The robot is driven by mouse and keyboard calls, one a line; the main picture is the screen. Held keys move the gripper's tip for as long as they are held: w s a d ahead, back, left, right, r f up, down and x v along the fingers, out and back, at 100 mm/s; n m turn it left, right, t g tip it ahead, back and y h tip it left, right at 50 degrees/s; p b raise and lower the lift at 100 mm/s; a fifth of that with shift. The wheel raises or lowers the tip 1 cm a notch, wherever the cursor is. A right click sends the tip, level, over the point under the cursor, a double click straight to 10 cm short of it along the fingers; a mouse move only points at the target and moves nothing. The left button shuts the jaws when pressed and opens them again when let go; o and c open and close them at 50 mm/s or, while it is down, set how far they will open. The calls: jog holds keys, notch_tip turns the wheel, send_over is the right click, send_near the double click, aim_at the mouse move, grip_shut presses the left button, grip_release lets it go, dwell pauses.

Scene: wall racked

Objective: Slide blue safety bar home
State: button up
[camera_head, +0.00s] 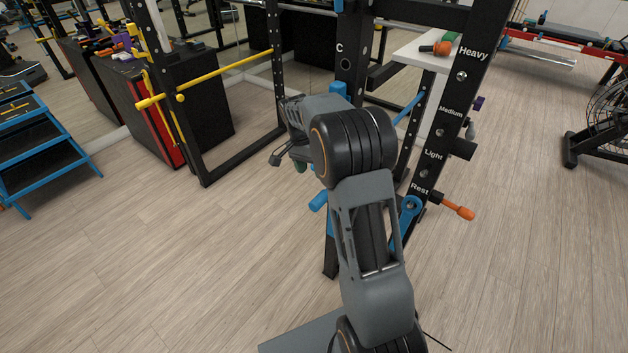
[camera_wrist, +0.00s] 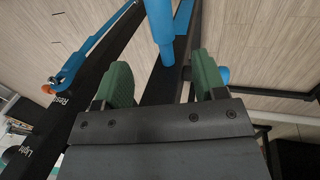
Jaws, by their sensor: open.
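A blue bar (camera_wrist: 159,28) shows in the wrist view, its rounded end in the gap between my gripper's green pads. In the head view, a blue bar end (camera_head: 318,201) juts left from the near black upright, and a blue length (camera_head: 409,109) shows behind my arm, toward the rear upright; I cannot tell whether these are one bar. My gripper (camera_wrist: 160,68) is open, with its pads on either side of the bar end and not visibly closed on it. In the head view my gripper (camera_head: 299,166) is mostly hidden by my wrist.
A slanted black post (camera_head: 440,131) carries the labels Heavy, Medium, Light and Rest. A blue lever (camera_head: 408,210) and an orange-handled pin (camera_head: 458,211) sit near Rest. Another rack with a yellow bar (camera_head: 215,75) stands left. Open wood floor lies at left and right.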

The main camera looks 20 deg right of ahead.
jog(key=shift+v, duration=1.05)
jog(key=shift+c, duration=0.2)
